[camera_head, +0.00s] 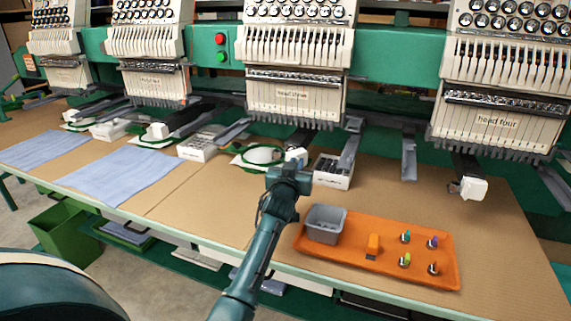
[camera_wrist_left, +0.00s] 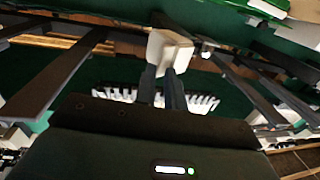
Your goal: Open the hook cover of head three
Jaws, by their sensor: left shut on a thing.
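Head three (camera_head: 291,97) is the labelled machine head at the middle of the head view. Its white hook cover (camera_head: 297,154) is partly hidden behind my left gripper (camera_head: 292,168). In the left wrist view the left gripper (camera_wrist_left: 162,82) has its two dark fingers close together on the white hook cover (camera_wrist_left: 168,50), at the fingertips. How far the cover is open I cannot tell. My right gripper is not in view.
A green hoop (camera_head: 258,155) lies left of the gripper and a white box (camera_head: 333,171) stands right of it. An orange tray (camera_head: 375,252) with a grey bin (camera_head: 325,223) and several small coloured items lies in front. Head four (camera_head: 497,124) stands right, its white cover (camera_head: 472,188) hanging below.

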